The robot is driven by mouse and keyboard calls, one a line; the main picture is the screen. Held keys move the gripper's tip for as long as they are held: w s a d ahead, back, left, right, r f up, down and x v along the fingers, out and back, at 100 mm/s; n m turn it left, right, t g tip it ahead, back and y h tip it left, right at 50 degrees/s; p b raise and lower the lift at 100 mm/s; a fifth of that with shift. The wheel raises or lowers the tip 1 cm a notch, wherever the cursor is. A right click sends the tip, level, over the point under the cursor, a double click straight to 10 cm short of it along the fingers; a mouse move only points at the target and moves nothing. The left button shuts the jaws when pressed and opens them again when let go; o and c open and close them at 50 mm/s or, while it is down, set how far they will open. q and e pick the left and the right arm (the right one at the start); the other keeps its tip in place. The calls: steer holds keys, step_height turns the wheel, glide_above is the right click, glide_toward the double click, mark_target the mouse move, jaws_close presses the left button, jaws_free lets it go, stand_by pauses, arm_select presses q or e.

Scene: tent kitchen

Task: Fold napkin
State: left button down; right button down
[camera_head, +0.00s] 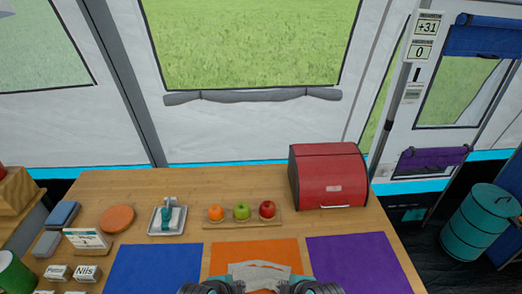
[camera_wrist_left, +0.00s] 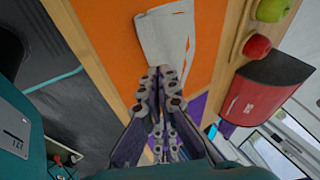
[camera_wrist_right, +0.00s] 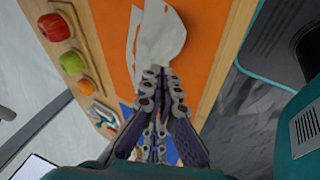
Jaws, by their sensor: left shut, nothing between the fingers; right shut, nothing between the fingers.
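The napkin (camera_head: 258,270) is light grey-white cloth and lies rumpled on the orange mat (camera_head: 225,250) near the front of the table. It shows in the left wrist view (camera_wrist_left: 165,42) and in the right wrist view (camera_wrist_right: 160,38), with an uneven edge and an orange gap beside a strip of it. My left gripper (camera_wrist_left: 160,80) is shut and empty, at the napkin's near edge. My right gripper (camera_wrist_right: 160,75) is shut and empty, also at the near edge. In the head view both grippers are cut off at the bottom edge. I cannot tell whether either touches the cloth.
A blue mat (camera_head: 155,270) and a purple mat (camera_head: 355,265) flank the orange one. Behind stand a fruit board (camera_head: 228,224) with an orange and two apples, a red bread box (camera_head: 330,177) and a small tray (camera_head: 154,230). Cards and blocks crowd the left.

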arm_select(q)
steer(key=shift+w+a, duration=0.15)
steer(key=shift+a, duration=0.45)
arm_select(e)
steer(key=shift+w+d, duration=0.15)
steer(key=shift+d, duration=0.45)
arm_select(q)
steer(key=shift+f, duration=0.2)
arm_select(e)
steer(key=shift+r, duration=0.15)
arm_select(q)
steer(key=shift+f, duration=0.25)
arm_select(e)
steer(key=shift+r, duration=0.1)
steer(key=shift+f, duration=0.45)
